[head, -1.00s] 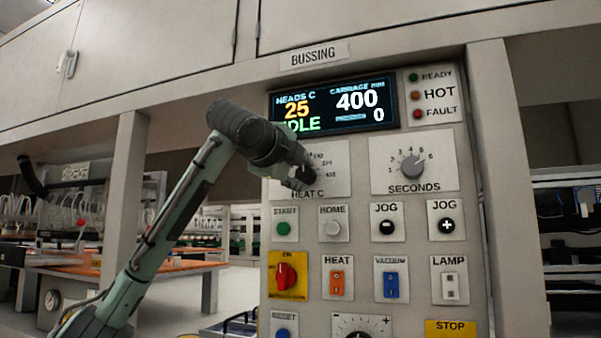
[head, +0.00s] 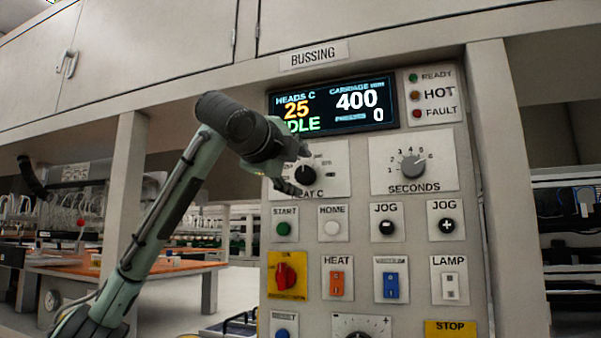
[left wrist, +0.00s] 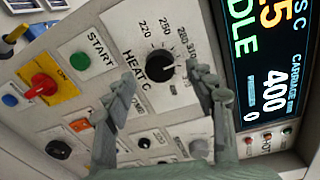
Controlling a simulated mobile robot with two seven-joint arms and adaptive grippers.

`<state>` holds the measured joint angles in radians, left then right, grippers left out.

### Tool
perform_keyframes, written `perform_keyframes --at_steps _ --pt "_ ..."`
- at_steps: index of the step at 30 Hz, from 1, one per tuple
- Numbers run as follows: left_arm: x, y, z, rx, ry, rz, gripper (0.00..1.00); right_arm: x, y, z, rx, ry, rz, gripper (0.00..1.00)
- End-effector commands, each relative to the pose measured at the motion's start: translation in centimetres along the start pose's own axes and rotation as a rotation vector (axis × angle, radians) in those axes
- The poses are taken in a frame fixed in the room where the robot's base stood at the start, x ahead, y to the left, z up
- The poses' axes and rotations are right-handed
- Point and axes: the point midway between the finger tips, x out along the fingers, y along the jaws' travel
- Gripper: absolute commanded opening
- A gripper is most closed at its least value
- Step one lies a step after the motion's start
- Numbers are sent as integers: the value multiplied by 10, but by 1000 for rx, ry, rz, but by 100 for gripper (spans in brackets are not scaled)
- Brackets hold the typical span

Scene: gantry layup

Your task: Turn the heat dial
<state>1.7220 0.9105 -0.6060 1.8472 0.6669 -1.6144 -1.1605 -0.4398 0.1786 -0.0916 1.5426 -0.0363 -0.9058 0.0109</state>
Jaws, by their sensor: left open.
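The heat dial (head: 306,174) is a round black knob on a white plate marked HEAT C, at the upper left of the panel under the display. In the left wrist view the dial (left wrist: 160,65) sits ahead of and between the fingertips, with number marks around it. My left gripper (head: 296,167) is open and empty, just left of the dial in the head view. In the left wrist view its two fingers (left wrist: 163,85) are spread on either side, apart from the dial. My right gripper does not show.
The display (head: 333,105) reads 25, IDLE and 400. The seconds dial (head: 413,164) is to the right. The green start button (head: 284,229), the home button (head: 332,228) and a red switch on yellow (head: 287,275) lie below. An orange-topped bench (head: 150,266) stands behind at left.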

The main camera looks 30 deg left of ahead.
Motion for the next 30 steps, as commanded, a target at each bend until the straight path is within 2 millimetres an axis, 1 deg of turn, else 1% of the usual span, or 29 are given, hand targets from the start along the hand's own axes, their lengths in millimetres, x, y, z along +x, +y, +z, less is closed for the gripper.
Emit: perform_keyframes --at_steps 1,6,9,13,18,30 --pt "-12 -2 0 0 0 -6 55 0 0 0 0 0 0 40" --pt "-49 -2 0 1 1 -6 55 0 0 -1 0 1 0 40" --pt "-69 -2 0 0 1 -6 55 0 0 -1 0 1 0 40" --pt "-87 -1 0 -1 1 -5 55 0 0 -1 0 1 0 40" --pt "-97 0 0 1 2 -2 55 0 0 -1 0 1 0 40" --pt "-98 0 0 0 1 -2 55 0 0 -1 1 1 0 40"
